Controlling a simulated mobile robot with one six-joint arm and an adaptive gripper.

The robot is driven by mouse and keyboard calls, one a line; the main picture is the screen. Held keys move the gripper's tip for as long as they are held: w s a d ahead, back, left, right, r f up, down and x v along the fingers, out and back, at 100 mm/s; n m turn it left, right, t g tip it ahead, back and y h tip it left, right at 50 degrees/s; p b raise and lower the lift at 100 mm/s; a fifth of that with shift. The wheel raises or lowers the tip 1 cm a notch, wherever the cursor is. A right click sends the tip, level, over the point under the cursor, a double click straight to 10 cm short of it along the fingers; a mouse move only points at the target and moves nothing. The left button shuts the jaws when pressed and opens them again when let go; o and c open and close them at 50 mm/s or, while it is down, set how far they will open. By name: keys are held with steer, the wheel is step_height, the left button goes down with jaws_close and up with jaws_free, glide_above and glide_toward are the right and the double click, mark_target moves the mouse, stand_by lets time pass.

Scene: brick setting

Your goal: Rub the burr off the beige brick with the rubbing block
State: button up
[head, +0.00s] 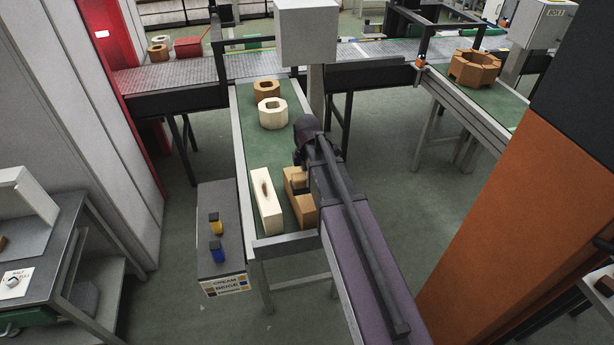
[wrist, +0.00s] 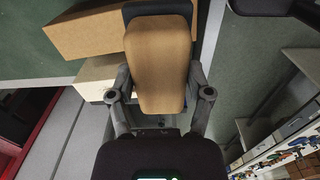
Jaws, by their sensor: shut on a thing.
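My gripper (wrist: 160,92) is shut on the rubbing block (wrist: 160,62), a tan block with a dark edge showing behind it. In the head view my gripper (head: 299,180) is over the tan, beige-looking brick (head: 303,215) at the near end of the green-topped table. This brick also shows in the wrist view (wrist: 85,32), partly behind the held block. I cannot tell whether the block touches it. No burr can be made out. A long cream brick (head: 264,205) with a dark hollow lies to its left; it also shows in the wrist view (wrist: 100,75).
A cream ring brick (head: 273,113) and a tan ring brick (head: 266,88) stand farther back on the table (head: 236,130). A grey stand (head: 213,200) at left bears a yellow (head: 215,226) and a blue item (head: 217,252). An orange pillar (head: 500,220) stands at right.

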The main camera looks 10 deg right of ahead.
steer(key=shift+r+p, duration=1.5)
step_height(320, 180, down, 8)
steer(key=b, duration=0.7)
steer(key=shift+r, duration=0.25)
